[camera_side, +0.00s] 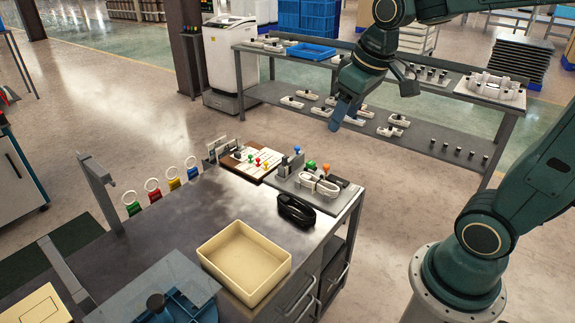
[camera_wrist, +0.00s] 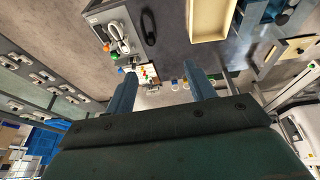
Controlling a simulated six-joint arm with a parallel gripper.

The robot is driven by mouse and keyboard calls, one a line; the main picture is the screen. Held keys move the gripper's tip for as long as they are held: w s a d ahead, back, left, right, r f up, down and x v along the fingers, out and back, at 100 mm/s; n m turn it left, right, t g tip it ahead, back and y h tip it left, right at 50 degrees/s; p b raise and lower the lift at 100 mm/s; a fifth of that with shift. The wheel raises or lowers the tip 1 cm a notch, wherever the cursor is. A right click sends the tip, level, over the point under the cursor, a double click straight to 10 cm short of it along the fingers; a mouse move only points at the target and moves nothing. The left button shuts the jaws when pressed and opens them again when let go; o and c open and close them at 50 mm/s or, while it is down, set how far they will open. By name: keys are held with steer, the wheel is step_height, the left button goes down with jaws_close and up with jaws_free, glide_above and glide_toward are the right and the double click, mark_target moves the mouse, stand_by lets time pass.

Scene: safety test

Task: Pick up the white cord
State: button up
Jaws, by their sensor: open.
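The white cord (camera_side: 318,184) is a coiled bundle lying on a grey board (camera_side: 336,200) at the back right corner of the dark work table. In the wrist view the white cord (camera_wrist: 121,38) shows at the upper left, beyond my left finger. My gripper (camera_side: 336,126) is in the air, above and behind the board, apart from the cord. In the wrist view my gripper (camera_wrist: 161,69) has two blue fingers spread wide, with nothing between them.
A black cord (camera_side: 296,210) lies just in front of the white one. Green and orange knobs (camera_side: 311,165) stand on the board behind it. A cream tray (camera_side: 222,237) sits nearer the front. A grey shelf bench (camera_side: 400,138) stands behind my gripper.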

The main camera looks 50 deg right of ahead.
steer(key=w+d+f+g, duration=0.1)
steer(key=w+d+f, duration=0.2)
steer(key=w+d, duration=0.25)
steer(key=g, duration=0.3)
glide_above(322, 183)
step_height(322, 183, down, 21)
steer(key=shift+y, duration=0.3)
steer(key=shift+f, duration=4.25)
steer(key=shift+f, duration=2.6)
steer(key=shift+c, duration=0.4)
